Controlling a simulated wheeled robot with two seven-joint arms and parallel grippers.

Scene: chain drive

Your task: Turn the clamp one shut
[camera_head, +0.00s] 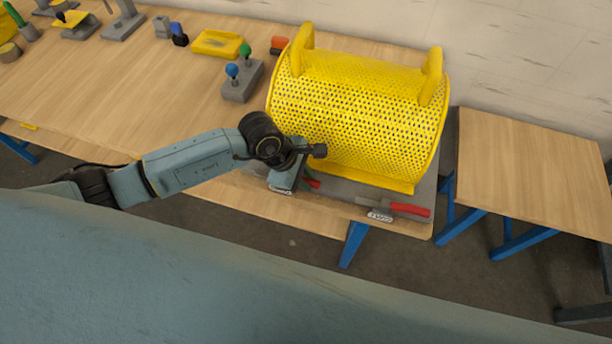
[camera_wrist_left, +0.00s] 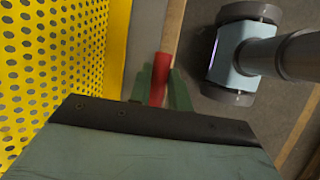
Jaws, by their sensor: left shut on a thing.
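Two clamps with red handles sit along the front edge of the grey base plate (camera_head: 346,192) of the yellow perforated guard (camera_head: 355,115). My left gripper (camera_head: 303,181) is at the left clamp and hides most of it; a bit of its red handle (camera_head: 313,184) shows beside the gripper. In the left wrist view, the greenish fingers of my left gripper (camera_wrist_left: 160,88) are shut on this red handle (camera_wrist_left: 160,72), one on each side. The right clamp (camera_head: 381,213) is uncovered, its red handle (camera_head: 411,210) lying along the edge toward the right. My right gripper is not in view.
The guard, with two yellow loop handles, stands right behind the clamps. A grey block (camera_head: 240,82) with blue and green knobs and a yellow tray (camera_head: 217,43) are on the wooden table to the left. A second table (camera_head: 530,165) stands at the right, across a gap.

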